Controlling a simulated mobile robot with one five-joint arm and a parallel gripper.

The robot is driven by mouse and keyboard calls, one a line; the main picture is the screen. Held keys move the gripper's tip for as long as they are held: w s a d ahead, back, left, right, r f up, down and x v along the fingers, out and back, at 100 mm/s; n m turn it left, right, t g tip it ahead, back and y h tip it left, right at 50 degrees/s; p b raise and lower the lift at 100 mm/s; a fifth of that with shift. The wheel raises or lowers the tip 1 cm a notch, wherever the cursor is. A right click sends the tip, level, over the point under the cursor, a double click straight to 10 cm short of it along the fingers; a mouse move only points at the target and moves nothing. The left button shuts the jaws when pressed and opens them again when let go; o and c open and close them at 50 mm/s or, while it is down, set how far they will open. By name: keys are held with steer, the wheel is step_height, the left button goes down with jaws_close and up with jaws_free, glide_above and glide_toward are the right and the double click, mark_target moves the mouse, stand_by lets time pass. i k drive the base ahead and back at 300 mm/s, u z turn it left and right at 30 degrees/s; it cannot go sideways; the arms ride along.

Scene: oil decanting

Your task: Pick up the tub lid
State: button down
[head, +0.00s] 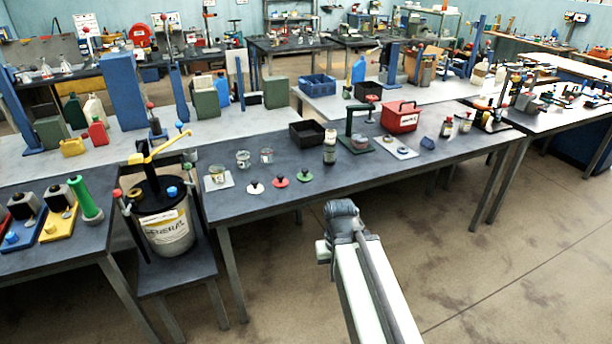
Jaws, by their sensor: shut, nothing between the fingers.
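Three small round lids with black knobs lie in a row near the front edge of the dark table: a white one (255,187), a red one (280,181) and a green one (305,176). I cannot tell which is the tub lid. Several small clear jars stand just behind them; one jar (217,174) is on a pale square plate. My gripper (341,208) is at the far end of my arm, shut and empty, in front of the table and right of the lids. Its fingers are small and hard to make out. It touches none of the lids.
A white drum (166,233) with a black pump stands on a low stand to the left. A dark bottle (330,147), a black bin (306,133), a green press (359,140) and a red box (400,117) stand on the table. The floor at right is clear.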

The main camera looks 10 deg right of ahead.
mark_target(304, 176)
steer(key=z, duration=0.5)
steer(key=i, duration=1.85)
steer(key=u, duration=0.5)
steer(key=i, duration=0.5)
steer(key=u, duration=0.6)
steer(key=i, duration=0.55)
steer(key=z, duration=0.15)
steer(key=k, duration=0.6)
steer(key=u, duration=0.05)
